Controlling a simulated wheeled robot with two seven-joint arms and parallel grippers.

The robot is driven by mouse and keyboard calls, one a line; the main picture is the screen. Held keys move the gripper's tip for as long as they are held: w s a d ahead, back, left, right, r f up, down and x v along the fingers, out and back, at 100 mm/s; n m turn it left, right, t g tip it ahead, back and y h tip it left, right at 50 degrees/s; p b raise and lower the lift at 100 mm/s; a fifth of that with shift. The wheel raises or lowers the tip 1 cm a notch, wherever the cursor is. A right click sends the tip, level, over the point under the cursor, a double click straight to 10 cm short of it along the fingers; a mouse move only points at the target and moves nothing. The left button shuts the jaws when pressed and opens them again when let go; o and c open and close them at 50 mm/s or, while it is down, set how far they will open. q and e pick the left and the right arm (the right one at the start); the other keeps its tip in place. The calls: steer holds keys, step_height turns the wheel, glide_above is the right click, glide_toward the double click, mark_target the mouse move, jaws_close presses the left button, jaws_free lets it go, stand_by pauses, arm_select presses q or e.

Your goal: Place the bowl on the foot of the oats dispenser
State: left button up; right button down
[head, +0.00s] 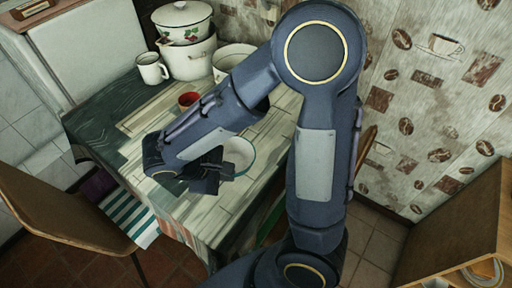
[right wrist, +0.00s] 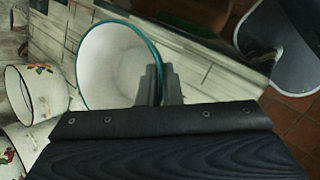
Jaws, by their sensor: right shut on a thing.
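The bowl (head: 240,153) is white inside with a teal rim, and shows at the table's front part in the head view, partly behind my right gripper (head: 219,172). In the right wrist view the bowl (right wrist: 112,65) is seen into from above, and it looks empty. The fingers of my right gripper (right wrist: 163,86) are shut on the bowl's rim. Whether the bowl touches the table I cannot tell. I cannot make out the oats dispenser or its foot in either view; my right arm hides part of the table. My left gripper is not in view.
On the table (head: 105,125) stand a white mug (head: 152,69), a lidded pot (head: 183,20) on a white pot (head: 190,59), a red cup (head: 188,99) and another white vessel (head: 229,58). A wooden chair (head: 60,205) stands at the left front.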

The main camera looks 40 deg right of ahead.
mark_target(238, 157)
steer(key=shift+d, duration=0.3)
steer(key=w+d+f, duration=0.1)
steer(key=d, duration=0.1)
steer(key=w+d+f, duration=0.1)
steer(key=w, duration=0.1)
steer(key=w+d+f+p, duration=0.1)
steer(key=d, duration=0.1)
steer(key=shift+w+d+f, duration=0.15)
steer(key=shift+w+d, duration=0.2)
steer(key=shift+w, duration=0.05)
steer(key=w+d+f, duration=0.2)
steer(key=f, duration=0.1)
steer(key=w+d+f, duration=0.1)
steer(key=f, duration=0.1)
steer(key=shift+w+d+f, duration=0.25)
steer(key=shift+d, duration=0.15)
steer(key=shift+w+d+f, duration=0.1)
steer(key=shift+d+f, duration=0.05)
steer(key=shift+f, duration=0.1)
steer(key=shift+w+d+f, duration=0.15)
steer(key=shift+f, duration=1.65)
steer(key=shift+f, duration=0.2)
steer(key=c, duration=1.6)
jaws_free()
steer(key=shift+r, duration=0.1)
